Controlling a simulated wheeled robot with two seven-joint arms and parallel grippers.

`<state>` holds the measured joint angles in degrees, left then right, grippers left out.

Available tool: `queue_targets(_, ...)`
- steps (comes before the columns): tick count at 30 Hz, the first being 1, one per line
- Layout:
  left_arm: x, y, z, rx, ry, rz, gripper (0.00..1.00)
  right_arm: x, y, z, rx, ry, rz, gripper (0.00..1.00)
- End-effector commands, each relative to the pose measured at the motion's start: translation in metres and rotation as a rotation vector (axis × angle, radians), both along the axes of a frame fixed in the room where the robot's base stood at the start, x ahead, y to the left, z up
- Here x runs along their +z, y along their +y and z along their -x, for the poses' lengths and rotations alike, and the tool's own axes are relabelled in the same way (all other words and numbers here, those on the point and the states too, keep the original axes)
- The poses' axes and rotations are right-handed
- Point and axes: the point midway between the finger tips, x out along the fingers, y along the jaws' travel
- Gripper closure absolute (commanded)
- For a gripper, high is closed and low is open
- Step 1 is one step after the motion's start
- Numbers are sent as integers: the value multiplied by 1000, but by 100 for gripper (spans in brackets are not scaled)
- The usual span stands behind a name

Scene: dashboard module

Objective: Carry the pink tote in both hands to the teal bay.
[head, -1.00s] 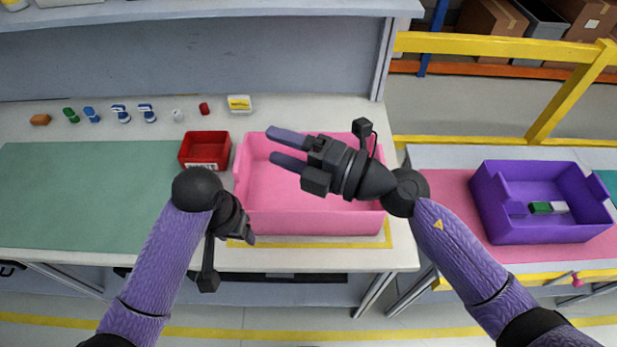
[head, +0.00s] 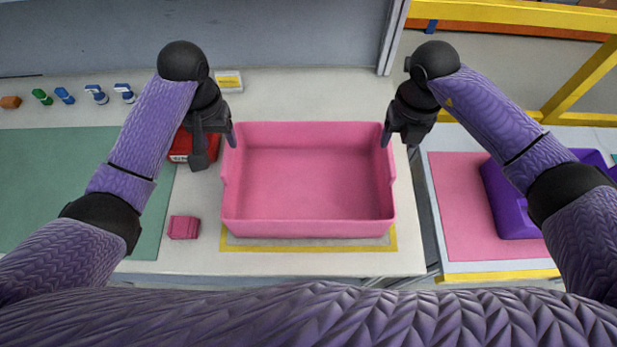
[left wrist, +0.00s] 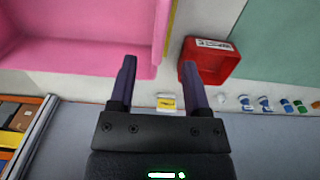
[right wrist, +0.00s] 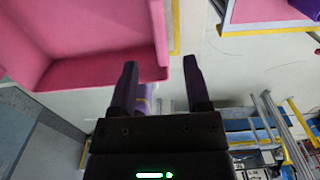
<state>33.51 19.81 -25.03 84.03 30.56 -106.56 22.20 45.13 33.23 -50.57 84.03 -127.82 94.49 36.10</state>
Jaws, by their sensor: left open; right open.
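The pink tote (head: 308,180) is empty and sits upright on the pale bench, over a yellow-edged outline. My left gripper (head: 215,148) is open at the tote's left wall, one finger by the rim inside and one outside. My right gripper (head: 400,143) is open at the right wall in the same way. The tote's wall also shows between the fingers in the left wrist view (left wrist: 159,40) and the right wrist view (right wrist: 158,35). I cannot tell whether the fingers touch it.
A red bin (head: 180,156) stands close left of the tote, by my left gripper. A small pink block (head: 184,227) lies left of its near corner. Right, across a gap, a purple tote (head: 508,205) sits on a pink mat (head: 458,205). Yellow rails (head: 520,14) stand behind.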

Motion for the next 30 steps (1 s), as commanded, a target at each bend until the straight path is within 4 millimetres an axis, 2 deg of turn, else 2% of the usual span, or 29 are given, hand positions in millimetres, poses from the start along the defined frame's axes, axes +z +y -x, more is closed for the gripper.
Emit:
queue_targets(6, -43, 0, 1, 0, 4, -1, 38, -43, 0, 1, 0, 4, 0, 38)
queue_targets(12, -74, -1, 1, 0, 3, 0, 38, -74, 0, 1, 0, 3, -2, 38)
queue_targets(18, -86, 0, 1, -2, 0, -1, 38, -87, 0, 1, 2, 1, 0, 38)
queue_targets(26, -87, 0, 1, -2, 0, -1, 38, -87, 0, 1, 2, 0, -1, 38)
queue_targets(30, -87, 0, 0, -2, 0, -1, 68, -87, 0, 1, 2, 0, -1, 68)
